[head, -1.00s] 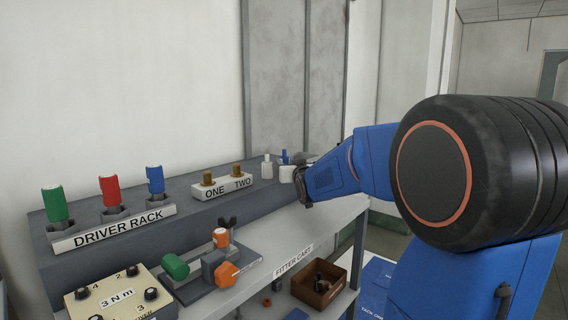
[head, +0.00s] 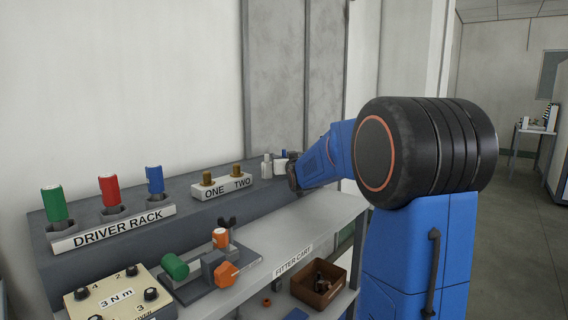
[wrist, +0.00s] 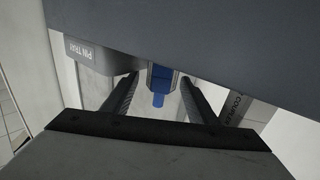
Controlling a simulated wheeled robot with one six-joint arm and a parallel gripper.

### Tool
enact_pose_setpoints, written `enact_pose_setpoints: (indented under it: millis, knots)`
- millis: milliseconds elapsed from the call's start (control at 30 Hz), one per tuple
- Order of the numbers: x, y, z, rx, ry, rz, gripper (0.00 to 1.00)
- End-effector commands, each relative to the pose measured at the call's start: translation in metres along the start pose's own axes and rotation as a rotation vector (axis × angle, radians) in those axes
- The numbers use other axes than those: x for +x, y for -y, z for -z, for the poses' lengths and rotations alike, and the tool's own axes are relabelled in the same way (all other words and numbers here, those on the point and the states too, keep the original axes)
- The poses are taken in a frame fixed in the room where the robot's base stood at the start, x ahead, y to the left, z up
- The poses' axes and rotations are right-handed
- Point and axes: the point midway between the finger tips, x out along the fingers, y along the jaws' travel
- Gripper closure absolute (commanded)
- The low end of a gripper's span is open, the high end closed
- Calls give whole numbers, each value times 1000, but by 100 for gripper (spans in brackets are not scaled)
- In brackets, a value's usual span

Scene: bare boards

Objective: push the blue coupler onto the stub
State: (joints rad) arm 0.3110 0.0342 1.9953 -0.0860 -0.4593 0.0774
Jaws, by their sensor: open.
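My gripper (head: 293,171) is at the far right end of the grey raised shelf in the head view, mostly seen from behind. In the wrist view my gripper (wrist: 159,84) is open, with a dark finger on each side. A blue piece in a grey surround, probably the blue coupler (wrist: 159,99), shows between the fingers with gaps on both sides. A small blue tip (head: 284,153) shows beside my gripper in the head view; I cannot tell if it is the same piece. I cannot make out the stub.
Further left are a block marked ONE and TWO (head: 222,187) and the driver rack (head: 113,229). A PIN TRAY label (wrist: 80,52) and a partly hidden COUPLER label (wrist: 237,104) flank the blue piece.

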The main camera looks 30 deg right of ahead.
Motion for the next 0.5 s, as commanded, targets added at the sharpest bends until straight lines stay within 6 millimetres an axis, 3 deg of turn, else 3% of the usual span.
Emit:
enact_pose_setpoints:
  millis: [133, 333, 500]
  knots:
    - [0, 0, 0, 0, 0, 0, 47]
    - [0, 0, 0, 0, 0, 0, 92]
    - [0, 0, 0, 0, -1, 0, 92]
